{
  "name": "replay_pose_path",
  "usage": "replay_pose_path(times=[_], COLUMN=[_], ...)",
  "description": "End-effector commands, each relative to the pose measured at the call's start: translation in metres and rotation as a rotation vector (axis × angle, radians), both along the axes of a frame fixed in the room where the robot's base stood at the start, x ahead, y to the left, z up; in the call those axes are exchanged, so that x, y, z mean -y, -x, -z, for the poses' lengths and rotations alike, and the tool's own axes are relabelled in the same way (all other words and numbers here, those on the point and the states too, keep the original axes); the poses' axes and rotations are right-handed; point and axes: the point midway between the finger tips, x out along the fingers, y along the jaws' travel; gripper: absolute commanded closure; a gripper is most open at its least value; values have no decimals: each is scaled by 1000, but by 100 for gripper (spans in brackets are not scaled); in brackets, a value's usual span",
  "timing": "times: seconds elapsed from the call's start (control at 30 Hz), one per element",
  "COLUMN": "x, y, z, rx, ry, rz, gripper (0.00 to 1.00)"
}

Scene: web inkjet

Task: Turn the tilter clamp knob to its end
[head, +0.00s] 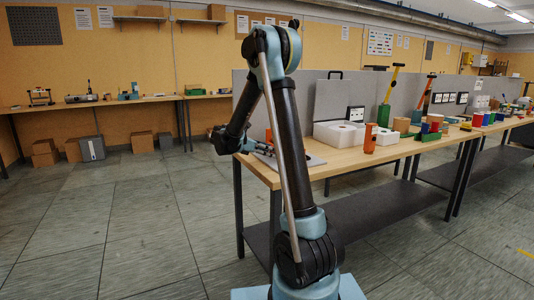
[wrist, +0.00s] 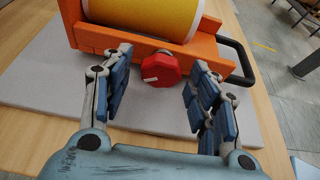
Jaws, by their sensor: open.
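In the wrist view, a red faceted knob (wrist: 161,69) with a small white mark sits on the front of an orange tilter frame (wrist: 98,38). A yellow cylinder (wrist: 145,14) lies in the frame. My gripper (wrist: 160,92) is open, with one blue-padded finger to the left of the knob and the other to its right. I see clear gaps on both sides and no contact. In the head view, my gripper (head: 262,148) is small at the table's near left end, and the tilter there is mostly hidden behind my arm.
A black handle (wrist: 236,55) sticks out at the frame's right. A grey plate (wrist: 50,75) lies under the tilter on the wooden table (wrist: 15,30). In the head view, an orange cylinder (head: 369,138) and a white box (head: 340,133) stand further right on the table.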

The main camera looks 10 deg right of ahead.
Motion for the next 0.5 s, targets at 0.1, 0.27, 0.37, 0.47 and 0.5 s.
replay_pose_path(times=[0.1, 0.27, 0.37, 0.47, 0.5], x=[0, 0, 0, 0, 0], y=[0, 0, 0, 0, 0], z=[0, 0, 0, 0, 0], rx=[0, 0, 0, 0, 0], ry=[0, 0, 0, 0, 0], rz=[0, 0, 0, 0, 0], gripper=[45, 64, 86, 90, 90])
